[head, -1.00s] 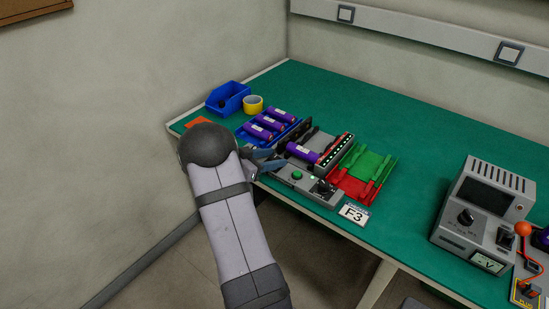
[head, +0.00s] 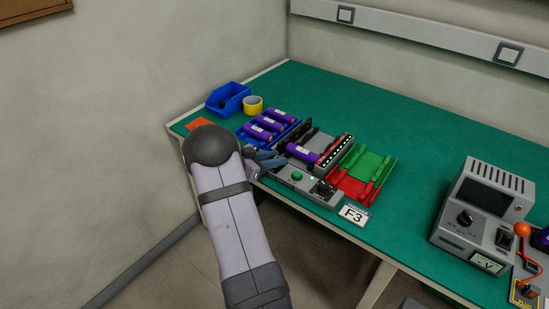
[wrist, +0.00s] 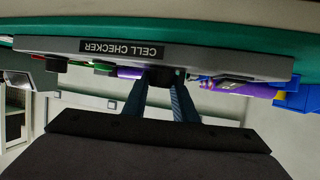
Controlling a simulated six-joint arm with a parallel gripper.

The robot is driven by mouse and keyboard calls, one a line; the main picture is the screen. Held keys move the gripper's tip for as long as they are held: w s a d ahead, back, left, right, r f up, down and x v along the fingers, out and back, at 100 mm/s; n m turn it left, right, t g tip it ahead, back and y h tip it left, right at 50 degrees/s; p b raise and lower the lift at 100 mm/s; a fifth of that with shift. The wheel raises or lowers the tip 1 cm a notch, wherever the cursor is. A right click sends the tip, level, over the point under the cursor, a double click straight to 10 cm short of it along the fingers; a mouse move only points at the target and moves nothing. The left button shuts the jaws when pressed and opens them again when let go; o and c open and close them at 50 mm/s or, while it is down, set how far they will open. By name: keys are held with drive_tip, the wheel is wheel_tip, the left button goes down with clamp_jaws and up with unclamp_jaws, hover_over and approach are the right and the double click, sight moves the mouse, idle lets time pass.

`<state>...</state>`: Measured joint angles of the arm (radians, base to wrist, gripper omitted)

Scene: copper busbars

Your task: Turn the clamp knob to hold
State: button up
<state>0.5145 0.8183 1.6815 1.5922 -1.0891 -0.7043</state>
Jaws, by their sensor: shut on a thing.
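The grey cell checker (head: 310,187) stands at the bench's front edge. Its upside-down "CELL CHECKER" label (wrist: 124,49) shows in the wrist view. My gripper (head: 272,160) is at the checker's left part in the head view. In the wrist view my gripper's (wrist: 161,86) two fingers are shut on a small black knob (wrist: 164,74) on the checker, apparently the clamp knob. The fingers hide much of it, so its angle cannot be told. A purple cell (head: 302,153) lies on the checker, its end near the lit indicator strip (head: 336,151).
A green button (head: 297,176) and another black knob (head: 322,186) sit right of my gripper. Several purple cells lie in a blue tray (head: 245,136) behind it. Red and green trays (head: 352,187) stand to the right. The bench middle (head: 420,160) is clear.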

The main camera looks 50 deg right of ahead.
drive_tip(key=shift+r+m+g+p, duration=0.1)
drive_tip(key=shift+m+g+p, duration=0.3)
drive_tip(key=shift+g+p, duration=0.1)
drive_tip(key=shift+m+g+y+p, duration=0.4)
drive_tip(key=shift+m+g+p, duration=0.1)
drive_tip(key=shift+f+m+g+y, duration=0.25)
drive_tip(key=shift+m+g+y, duration=0.25)
drive_tip(key=shift+m+g, duration=0.5)
drive_tip(key=shift+m+g+y+b, duration=0.6)
drive_tip(key=shift+m+g+b, duration=0.2)
drive_tip(key=shift+b, duration=0.05)
drive_tip(key=shift+f+m+g+b, duration=0.1)
drive_tip(key=shift+m+g+b, duration=0.2)
drive_tip(key=shift+b, duration=0.15)
drive_tip(key=shift+a+r+m+g+y+b, duration=0.1)
drive_tip(key=shift+r+m+g+y+b, duration=0.1)
drive_tip(key=shift+m+g+y+b, duration=0.55)
drive_tip(key=shift+t, duration=0.25)
